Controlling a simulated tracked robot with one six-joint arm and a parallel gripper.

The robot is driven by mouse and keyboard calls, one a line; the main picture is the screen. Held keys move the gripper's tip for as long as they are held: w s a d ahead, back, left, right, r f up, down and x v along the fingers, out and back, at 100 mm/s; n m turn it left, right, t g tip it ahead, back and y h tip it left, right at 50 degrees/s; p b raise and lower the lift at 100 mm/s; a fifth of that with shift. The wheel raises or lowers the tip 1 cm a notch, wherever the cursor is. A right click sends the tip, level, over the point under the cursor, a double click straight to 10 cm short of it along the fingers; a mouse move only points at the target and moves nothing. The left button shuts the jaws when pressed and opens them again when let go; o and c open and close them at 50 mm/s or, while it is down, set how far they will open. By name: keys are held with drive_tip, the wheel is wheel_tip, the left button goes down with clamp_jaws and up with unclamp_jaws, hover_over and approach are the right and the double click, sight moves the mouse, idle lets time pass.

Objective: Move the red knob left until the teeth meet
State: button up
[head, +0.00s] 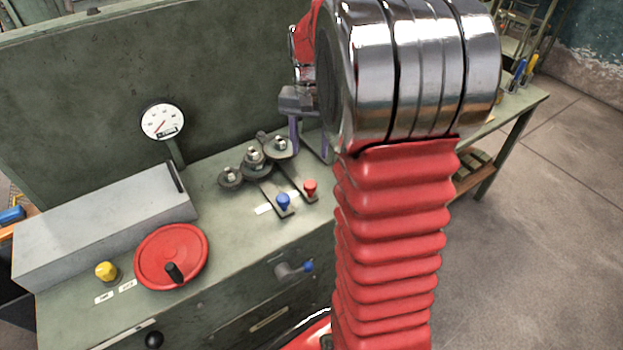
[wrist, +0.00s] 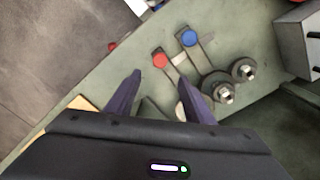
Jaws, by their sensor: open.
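The red knob (head: 310,188) stands on a dark flat arm on the green bench top. It also shows in the wrist view (wrist: 160,60), just beyond my fingertips and clear of them. My gripper (head: 310,138) is open and empty above the bench, partly hidden by my arm in the head view. Its two purple fingers (wrist: 161,78) are spread apart in the wrist view. Toothed gears (head: 254,160) stand behind the knobs. Two gears (wrist: 231,79) look close together in the wrist view; whether all the teeth meet cannot be told.
A blue knob (head: 283,201) stands left of the red one on a similar arm. A red handwheel (head: 172,257), a yellow knob (head: 106,271), a grey box (head: 105,228) and a dial gauge (head: 163,120) are farther left.

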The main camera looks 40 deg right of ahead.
sight(310, 184)
wheel_tip(310, 184, down, 13)
drive_tip(key=shift+r, duration=0.1)
idle(0.5)
drive_tip(key=shift+c, duration=0.6)
clamp_jaws()
